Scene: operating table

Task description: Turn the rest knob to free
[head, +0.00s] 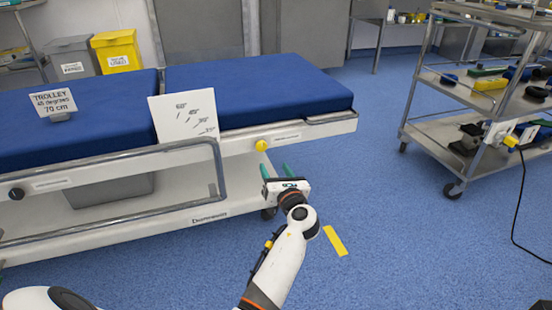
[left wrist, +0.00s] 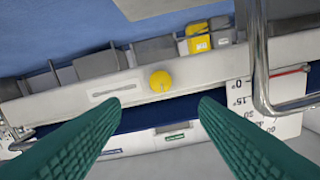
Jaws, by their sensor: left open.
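A round yellow knob (head: 261,145) sits on the white side rail of the trolley, beside a label too small to read. It also shows in the left wrist view (left wrist: 160,80), between and beyond the green fingertips. A black knob (head: 16,193) is on the same rail at the far left. I cannot read which one is the rest knob. My left gripper (head: 276,170) is open and empty, just below and right of the yellow knob, apart from it. My right gripper is not in view.
The trolley has blue mattress sections (head: 255,85), a white angle-scale plate (head: 185,117) and a bent metal side rail (head: 110,155) left of the yellow knob. A steel cart (head: 425,130) stands at the right.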

